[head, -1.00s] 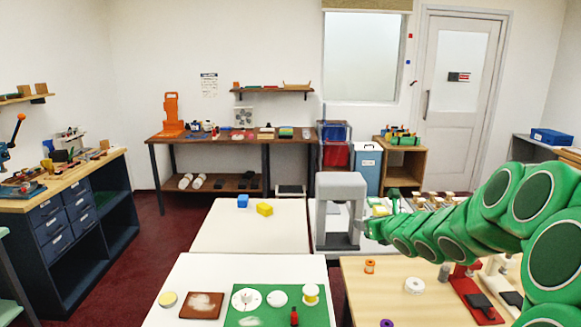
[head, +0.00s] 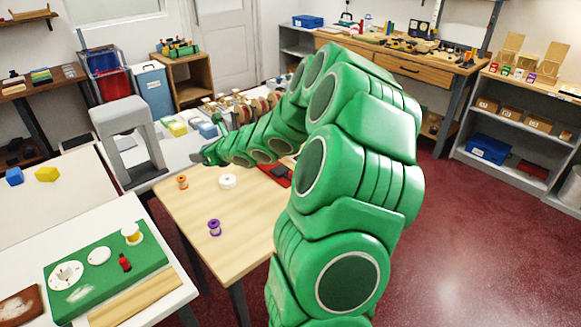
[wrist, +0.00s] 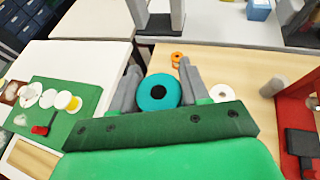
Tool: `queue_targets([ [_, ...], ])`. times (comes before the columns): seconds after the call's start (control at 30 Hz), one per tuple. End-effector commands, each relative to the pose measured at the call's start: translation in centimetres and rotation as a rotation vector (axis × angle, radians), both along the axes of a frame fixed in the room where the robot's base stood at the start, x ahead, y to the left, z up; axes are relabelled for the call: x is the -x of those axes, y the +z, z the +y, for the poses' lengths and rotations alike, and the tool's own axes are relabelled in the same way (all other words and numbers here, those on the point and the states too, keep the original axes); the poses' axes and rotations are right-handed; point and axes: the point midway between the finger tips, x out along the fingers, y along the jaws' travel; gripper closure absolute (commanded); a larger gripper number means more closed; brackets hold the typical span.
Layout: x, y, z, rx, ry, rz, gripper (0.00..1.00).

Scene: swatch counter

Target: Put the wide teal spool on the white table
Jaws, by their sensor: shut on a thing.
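The wide teal spool (wrist: 153,98) is in the wrist view, between the grey fingers of my gripper (wrist: 160,76). In the head view my gripper (head: 207,153) is small at the end of my green arm, and the spool cannot be made out there. A white table (head: 98,222) with a green mat stands left of the wooden table; it also shows at the left in the wrist view (wrist: 85,62).
The wooden table (head: 192,202) bears an orange spool (head: 182,182), a white spool (head: 227,181) and a purple spool (head: 214,228). The green mat (head: 95,283) holds white discs and a yellow-and-white spool (head: 131,234). A grey arch-shaped stand (head: 122,118) rises behind.

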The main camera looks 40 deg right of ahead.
Motion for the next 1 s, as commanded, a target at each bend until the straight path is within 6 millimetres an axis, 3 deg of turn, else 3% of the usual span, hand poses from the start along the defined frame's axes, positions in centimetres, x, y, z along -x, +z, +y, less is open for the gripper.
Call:
queue_targets([
  [0.2, 3.2, -3.2, -4.7, -0.004, -0.003, 0.005, 0.83],
  [0.5, 8.0, -6.6, -9.6, -0.012, 0.004, -0.010, 0.83],
  [0.8, 11.3, -8.6, -12.0, -0.017, 0.009, -0.027, 0.83],
  [1.0, 11.1, -9.2, -12.8, -0.013, 0.009, -0.028, 0.83],
])
